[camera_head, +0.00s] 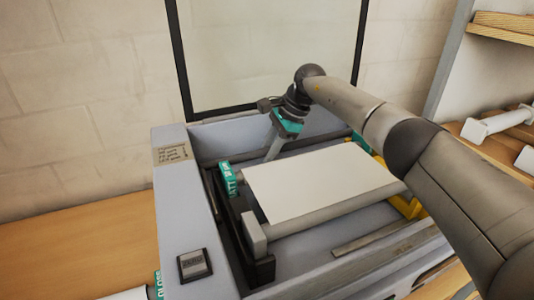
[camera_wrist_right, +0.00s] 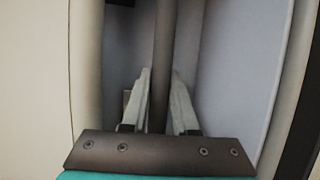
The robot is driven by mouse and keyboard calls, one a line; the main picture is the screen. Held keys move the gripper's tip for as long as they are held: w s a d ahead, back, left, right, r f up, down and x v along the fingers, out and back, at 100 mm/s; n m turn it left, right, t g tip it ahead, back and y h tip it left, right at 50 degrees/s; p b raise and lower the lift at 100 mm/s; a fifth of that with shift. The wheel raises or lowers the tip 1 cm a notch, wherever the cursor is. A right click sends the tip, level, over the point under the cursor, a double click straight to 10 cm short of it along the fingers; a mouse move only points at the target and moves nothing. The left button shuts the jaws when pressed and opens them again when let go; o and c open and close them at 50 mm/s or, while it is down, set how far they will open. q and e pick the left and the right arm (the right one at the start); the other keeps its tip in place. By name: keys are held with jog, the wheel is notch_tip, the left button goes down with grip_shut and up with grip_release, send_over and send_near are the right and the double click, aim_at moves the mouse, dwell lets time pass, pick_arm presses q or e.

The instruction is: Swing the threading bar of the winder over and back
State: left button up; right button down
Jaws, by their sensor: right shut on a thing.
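The winder is a grey roll laminator (camera_head: 176,205) with a white sheet (camera_head: 318,182) lying over its rollers. My right gripper (camera_head: 271,154) reaches down into the back of the machine, behind the sheet. In the right wrist view a dark round bar (camera_wrist_right: 164,60), which looks like the threading bar, runs between the two pale fingers of my right gripper (camera_wrist_right: 163,100). The gripper is shut on this bar. My left gripper is not in view.
A clear panel in a black frame (camera_head: 177,50) stands up behind the machine. A black square button (camera_head: 194,265) is on the left front. Wooden shelves (camera_head: 500,30) with white rolls (camera_head: 497,125) are at right. The wooden table (camera_head: 75,250) is mostly bare at left.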

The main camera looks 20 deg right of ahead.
jog(key=shift+f, duration=0.15)
jog(key=c, duration=0.7)
grip_release()
jog(key=shift+s, duration=0.1)
jog(key=v, duration=1.5)
jog(key=shift+r, duration=0.25)
